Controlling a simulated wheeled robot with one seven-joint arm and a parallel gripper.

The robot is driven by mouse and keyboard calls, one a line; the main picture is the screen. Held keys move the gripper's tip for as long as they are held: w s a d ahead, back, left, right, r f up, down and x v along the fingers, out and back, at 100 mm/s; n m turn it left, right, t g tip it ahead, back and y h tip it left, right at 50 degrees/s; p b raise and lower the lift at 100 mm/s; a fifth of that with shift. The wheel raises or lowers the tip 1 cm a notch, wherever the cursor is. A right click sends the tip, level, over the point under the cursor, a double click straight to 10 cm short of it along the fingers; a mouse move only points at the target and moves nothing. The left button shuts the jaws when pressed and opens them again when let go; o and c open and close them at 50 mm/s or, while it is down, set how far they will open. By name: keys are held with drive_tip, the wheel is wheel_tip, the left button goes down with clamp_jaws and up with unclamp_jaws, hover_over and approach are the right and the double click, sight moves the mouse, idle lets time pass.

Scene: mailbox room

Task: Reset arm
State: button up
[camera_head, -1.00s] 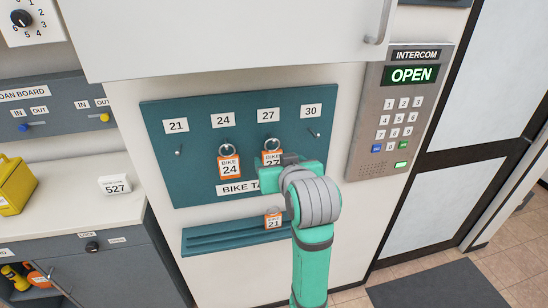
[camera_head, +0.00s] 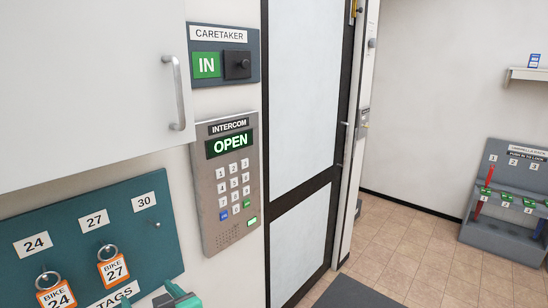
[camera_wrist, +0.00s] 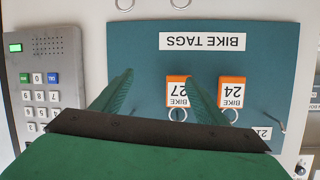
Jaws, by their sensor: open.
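My gripper (camera_wrist: 160,75) is open in the upside-down wrist view, its two green fingers spread in front of the teal bike tags board (camera_wrist: 140,55). Nothing is held between them. The orange-edged tag 27 (camera_wrist: 177,96) shows close beside one finger, and tag 24 (camera_wrist: 231,98) is just outside it. In the head view only a green piece of my arm shows at the bottom edge. There tag 27 (camera_head: 113,271) and tag 24 (camera_head: 56,297) hang by rings on the board (camera_head: 150,200). The hook under 30 is empty.
The intercom panel (camera_head: 208,190) reads OPEN, right of the board. A white cabinet (camera_head: 90,90) overhangs the board. The caretaker panel (camera_head: 222,82) reads IN. A door (camera_head: 300,110) stands beyond, then tiled floor (camera_head: 410,265) and an umbrella rack (camera_head: 505,240).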

drive_tip(key=s+d+f+m+t+h, duration=0.25)
drive_tip(key=s+d+f, duration=0.25)
drive_tip(key=d+f, duration=0.5)
drive_tip(key=s+d+f+m+t+h, duration=0.25)
drive_tip(key=s+d+f+m, duration=0.35)
drive_tip(key=f, duration=0.7)
drive_tip(key=s+d+h, duration=0.1)
drive_tip(key=s+d, duration=0.3)
drive_tip(key=s, duration=0.3)
drive_tip(key=s+d+f+h, duration=0.1)
drive_tip(key=s+d, duration=0.3)
drive_tip(key=s, duration=0.4)
drive_tip(key=s+d+n+h, duration=0.1)
drive_tip(key=s+d+h, duration=0.2)
drive_tip(key=s, duration=0.5)
drive_tip(key=shift+s+d+f, duration=0.2)
drive_tip(key=shift+d+f, duration=0.1)
drive_tip(key=shift+d, duration=0.35)
drive_tip(key=shift+c, duration=0.7)
